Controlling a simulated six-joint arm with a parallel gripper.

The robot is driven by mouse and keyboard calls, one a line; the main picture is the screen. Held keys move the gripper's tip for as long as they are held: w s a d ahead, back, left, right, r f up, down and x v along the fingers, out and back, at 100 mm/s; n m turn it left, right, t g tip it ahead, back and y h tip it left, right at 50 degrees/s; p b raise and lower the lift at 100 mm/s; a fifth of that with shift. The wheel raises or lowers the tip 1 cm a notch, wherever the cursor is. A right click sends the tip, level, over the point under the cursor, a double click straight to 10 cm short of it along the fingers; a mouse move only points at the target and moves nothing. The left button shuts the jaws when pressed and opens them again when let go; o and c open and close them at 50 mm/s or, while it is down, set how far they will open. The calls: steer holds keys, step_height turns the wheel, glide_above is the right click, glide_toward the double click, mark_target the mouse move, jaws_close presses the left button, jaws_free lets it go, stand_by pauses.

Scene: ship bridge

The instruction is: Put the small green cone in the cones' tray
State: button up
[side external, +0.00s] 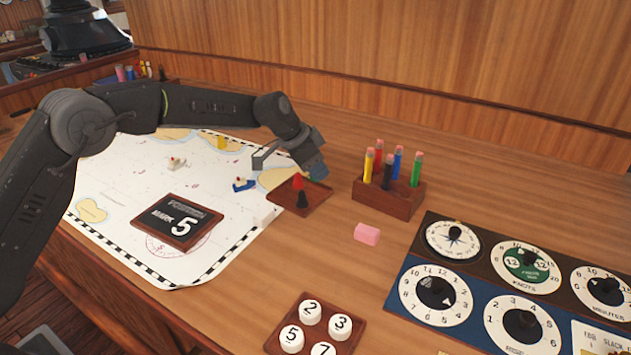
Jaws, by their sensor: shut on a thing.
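The cones' tray (320,200) is a shallow brown wooden tray at the right edge of the chart. A red cone (298,183) and a black cone (302,200) stand in it. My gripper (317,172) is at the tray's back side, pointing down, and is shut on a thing. The jaws hide nearly all of what they hold; I take it to be the small green cone, which shows nowhere else. I cannot tell its height above the tray floor.
A wooden pencil holder (385,202) stands just right of the tray, with a pink eraser (367,234) in front. A dial panel (470,265) is at right.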

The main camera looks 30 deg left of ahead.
mark_target(316, 193)
steer(key=shift+f, duration=2)
steer(key=shift+f, duration=0.1)
steer(key=o, duration=0.6)
